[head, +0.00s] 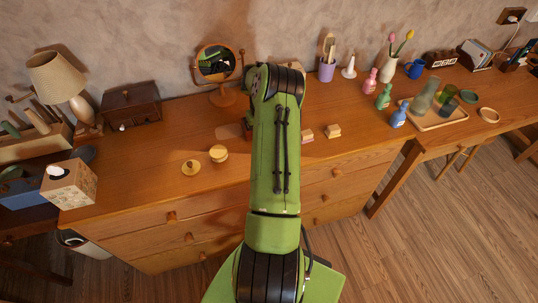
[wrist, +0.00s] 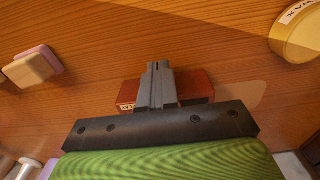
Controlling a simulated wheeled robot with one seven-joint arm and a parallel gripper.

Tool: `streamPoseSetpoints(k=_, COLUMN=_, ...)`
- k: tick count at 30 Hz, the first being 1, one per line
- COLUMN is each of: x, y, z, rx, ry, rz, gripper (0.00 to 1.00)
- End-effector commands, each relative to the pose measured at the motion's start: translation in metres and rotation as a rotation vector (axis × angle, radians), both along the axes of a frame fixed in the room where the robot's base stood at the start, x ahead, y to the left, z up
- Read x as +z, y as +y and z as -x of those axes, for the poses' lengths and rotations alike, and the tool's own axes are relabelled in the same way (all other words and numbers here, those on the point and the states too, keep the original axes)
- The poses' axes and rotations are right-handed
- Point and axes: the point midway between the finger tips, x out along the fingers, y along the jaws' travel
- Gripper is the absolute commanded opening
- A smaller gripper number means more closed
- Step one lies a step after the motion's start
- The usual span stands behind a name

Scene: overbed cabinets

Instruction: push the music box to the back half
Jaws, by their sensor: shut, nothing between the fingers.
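A small red-brown box (wrist: 195,85) with a partly hidden pale label, which looks like the music box, sits on the wooden desk top in the wrist view. My gripper (wrist: 157,66) is shut and empty. Its fingers cross in front of the middle of the box in that view, hiding part of it; I cannot tell whether they touch it. In the head view a reddish sliver of the box (head: 247,125) shows at the left edge of my arm, which hides the rest and my gripper.
Round wax tins (head: 218,153) stand left of my arm and small blocks (head: 333,131) right of it. A round mirror (head: 216,65) stands behind, near the wall. A dark wooden chest (head: 131,106) is at the back left.

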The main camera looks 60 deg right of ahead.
Motion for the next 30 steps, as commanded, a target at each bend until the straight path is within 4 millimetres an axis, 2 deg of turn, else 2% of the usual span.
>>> streamPoseSetpoints(k=13, x=0.000, y=-0.005, z=-0.005, rx=0.001, ry=-0.001, rz=0.002, gripper=0.00)
streamPoseSetpoints(k=30, x=0.000, y=-0.030, z=-0.030, rx=-0.001, ry=-0.002, rz=0.002, gripper=0.00)
